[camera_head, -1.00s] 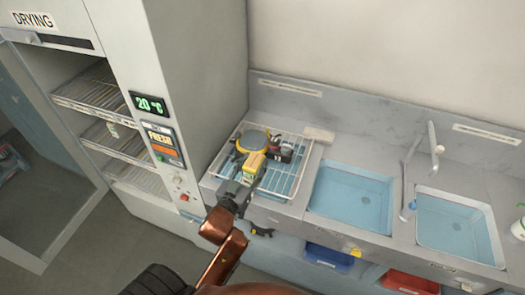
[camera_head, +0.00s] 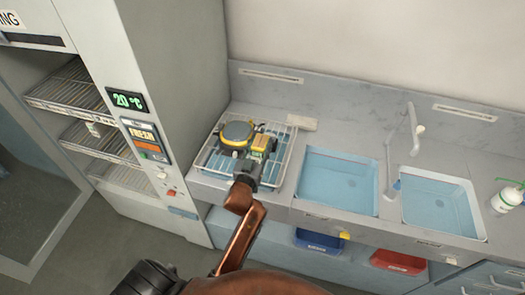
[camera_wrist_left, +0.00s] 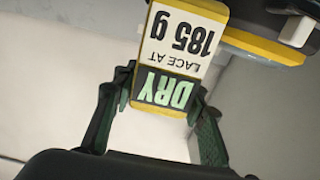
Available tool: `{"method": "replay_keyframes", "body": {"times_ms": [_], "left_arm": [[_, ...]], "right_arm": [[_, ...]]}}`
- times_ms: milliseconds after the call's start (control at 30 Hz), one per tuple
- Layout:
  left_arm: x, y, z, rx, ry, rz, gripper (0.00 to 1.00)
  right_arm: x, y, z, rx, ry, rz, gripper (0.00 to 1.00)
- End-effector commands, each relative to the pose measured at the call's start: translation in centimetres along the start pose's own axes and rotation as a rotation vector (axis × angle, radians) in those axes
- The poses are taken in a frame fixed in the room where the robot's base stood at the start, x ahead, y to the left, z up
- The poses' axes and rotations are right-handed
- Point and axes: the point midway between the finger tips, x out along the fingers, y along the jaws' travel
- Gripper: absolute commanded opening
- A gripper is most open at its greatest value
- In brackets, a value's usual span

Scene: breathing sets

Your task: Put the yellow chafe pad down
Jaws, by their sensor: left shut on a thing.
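The yellow chafe pad (camera_head: 261,144) is a small yellow block with a label, at the right part of a wire rack (camera_head: 287,160) on the counter. In the left wrist view the pad (camera_wrist_left: 176,55) shows a label reading "DRY", "LACE AT" and "185 g", upside down. My left gripper (camera_head: 250,168) is shut on the pad, its fingers (camera_wrist_left: 163,98) at either side of the label's green end. Whether the pad touches the rack is unclear. My right gripper is out of view.
A round yellow-and-black disc (camera_head: 237,131) lies left of the pad on the rack, with dark parts close around. A drying cabinet (camera_head: 185,120) stands left. Two sinks (camera_head: 340,180) are at right, with a tap (camera_head: 414,130) and a white bottle (camera_head: 507,198).

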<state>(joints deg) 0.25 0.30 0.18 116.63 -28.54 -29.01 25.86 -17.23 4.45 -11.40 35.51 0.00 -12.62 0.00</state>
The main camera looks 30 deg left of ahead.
Motion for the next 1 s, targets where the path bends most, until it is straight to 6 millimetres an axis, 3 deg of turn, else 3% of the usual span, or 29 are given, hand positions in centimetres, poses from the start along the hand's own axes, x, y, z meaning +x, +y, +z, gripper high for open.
{"method": "replay_keyframes", "body": {"times_ms": [133,333,767,800,1000], "left_arm": [[0.6,0.5,0.7,-0.001,0.003,0.002,0.01],[0.7,0.5,3.5,0.000,0.001,0.000,0.01],[0.7,0.5,4.1,0.000,0.003,0.001,0.01],[0.6,0.5,4.2,0.000,0.000,0.000,0.41],[0.6,0.5,4.2,0.000,0.000,0.001,0.55]], "right_arm": [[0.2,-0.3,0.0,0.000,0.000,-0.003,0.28],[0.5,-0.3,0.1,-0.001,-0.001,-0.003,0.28],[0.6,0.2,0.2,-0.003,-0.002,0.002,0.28],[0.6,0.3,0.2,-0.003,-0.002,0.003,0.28],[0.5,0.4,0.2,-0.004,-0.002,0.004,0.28]]}}
